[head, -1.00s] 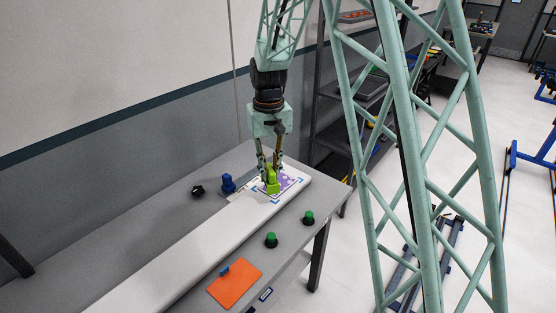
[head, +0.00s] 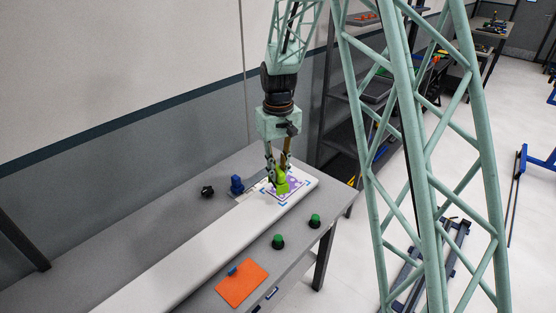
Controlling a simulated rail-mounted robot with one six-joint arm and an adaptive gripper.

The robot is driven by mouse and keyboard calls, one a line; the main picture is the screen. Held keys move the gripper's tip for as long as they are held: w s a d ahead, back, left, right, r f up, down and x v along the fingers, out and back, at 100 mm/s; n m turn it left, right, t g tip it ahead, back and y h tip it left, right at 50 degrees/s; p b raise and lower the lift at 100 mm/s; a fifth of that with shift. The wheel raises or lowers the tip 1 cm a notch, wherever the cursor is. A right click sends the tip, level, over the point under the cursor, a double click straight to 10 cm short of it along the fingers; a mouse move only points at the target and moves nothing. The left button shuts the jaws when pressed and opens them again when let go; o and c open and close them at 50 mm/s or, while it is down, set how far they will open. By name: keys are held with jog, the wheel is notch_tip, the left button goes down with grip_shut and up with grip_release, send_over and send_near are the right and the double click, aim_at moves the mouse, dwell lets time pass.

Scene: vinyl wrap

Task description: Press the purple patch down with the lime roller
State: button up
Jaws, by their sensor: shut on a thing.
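My gripper (head: 278,171) is shut on the lime roller (head: 282,184) and points down at the far end of the long white panel. The roller is at the purple patch (head: 295,184), covering part of it. I cannot tell whether the roller touches the patch. The patch lies on the white panel (head: 205,244) inside blue corner marks, with a pale border around it. The roller's lower face is hidden.
A blue object (head: 236,185) and a black knob-like object (head: 207,191) stand left of the patch. Two green-topped black pieces (head: 278,241) (head: 315,220) stand in front of the panel. An orange sheet with a blue piece (head: 243,285) lies near the table's front edge.

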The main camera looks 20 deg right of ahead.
aim_at(278, 182)
jog(key=shift+w+r+n+p, duration=0.1)
jog(key=shift+r+n+p, duration=0.7)
jog(key=shift+p, duration=0.95)
jog(key=shift+w+r+n+p, duration=0.1)
jog(key=shift+r+n+p, duration=0.35)
jog(key=shift+n+p, duration=1)
jog(key=shift+p, duration=0.9)
jog(key=shift+f, duration=0.2)
jog(key=shift+f+b, duration=1.15)
jog(key=shift+f, duration=1.8)
jog(key=shift+f+b, duration=0.55)
jog(key=shift+f, duration=0.3)
jog(key=shift+w+d, duration=0.1)
jog(key=shift+d, duration=0.05)
jog(key=shift+w+d, duration=0.5)
jog(key=shift+d, duration=0.3)
jog(key=shift+d, duration=0.15)
